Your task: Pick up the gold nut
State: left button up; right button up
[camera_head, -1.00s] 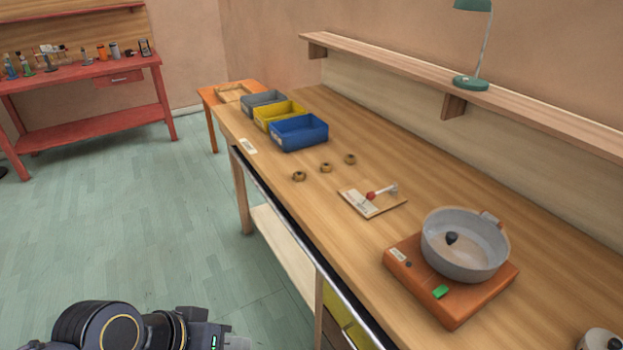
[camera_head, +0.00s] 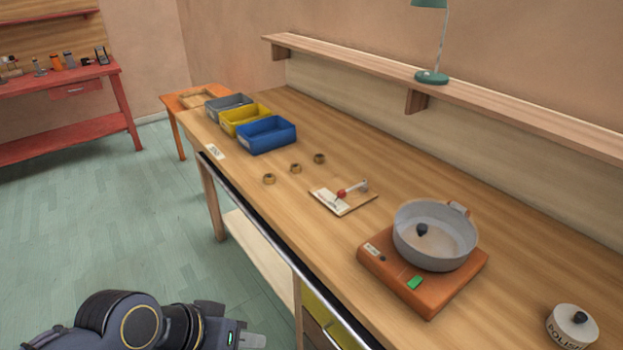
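My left gripper (camera_head: 252,341) shows at the bottom edge, low beside the bench front and well away from the nuts. Only a grey tip of it is in view, so its opening cannot be made out. My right gripper is not in view.
Grey (camera_head: 228,106), yellow (camera_head: 244,119) and blue (camera_head: 266,135) bins stand beyond the nuts. The bench's front edge lies between my arm and the nuts.

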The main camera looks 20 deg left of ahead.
aim_at(267, 178)
jog(key=j+z, duration=0.15)
jog(key=z, duration=0.3)
jog(key=i+j+z, duration=0.1)
jog(key=z, duration=0.35)
jog(key=j+z, duration=0.3)
jog(key=z, duration=0.15)
jog(key=j+z, duration=0.2)
jog(key=z, duration=0.3)
jog(key=j+z, duration=0.2)
jog(key=z, duration=0.25)
jog(key=k+j+z, duration=0.35)
jog(key=k+j, duration=0.15)
jog(key=j, duration=0.25)
jog(key=k+j+z, duration=0.4)
jog(key=k+j, duration=0.15)
jog(key=k+j+z, duration=0.35)
jog(key=k+j, duration=0.5)
jog(key=k, duration=0.15)
jog(key=k+j, duration=0.25)
jog(key=k, duration=0.15)
